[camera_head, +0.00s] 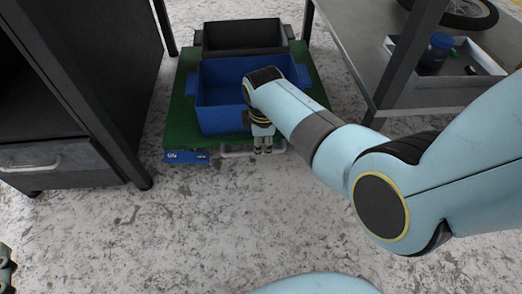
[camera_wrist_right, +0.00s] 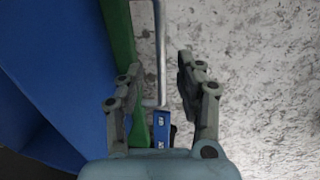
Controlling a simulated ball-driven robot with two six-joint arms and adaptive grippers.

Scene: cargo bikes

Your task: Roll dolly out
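The dolly is a green platform (camera_head: 178,125) on the floor between a dark cabinet and a metal table. It bears a blue crate (camera_head: 215,115) and a dark grey crate (camera_head: 240,48). A pale bar handle (camera_head: 238,154) runs along its near edge and also shows in the right wrist view (camera_wrist_right: 161,45). My right gripper (camera_head: 263,149) points down at that handle. In the wrist view its fingers (camera_wrist_right: 158,92) are apart, with the handle in the gap and no clear contact. Part of my left gripper (camera_head: 6,268) shows at the lower left edge; its fingers are mostly cut off.
The dark cabinet (camera_head: 75,120) with a drawer stands close on the left. The table's metal leg (camera_head: 405,60) is close on the right, with a shelf holding a white tray (camera_head: 465,85). Speckled floor (camera_head: 190,220) in front of the dolly is clear.

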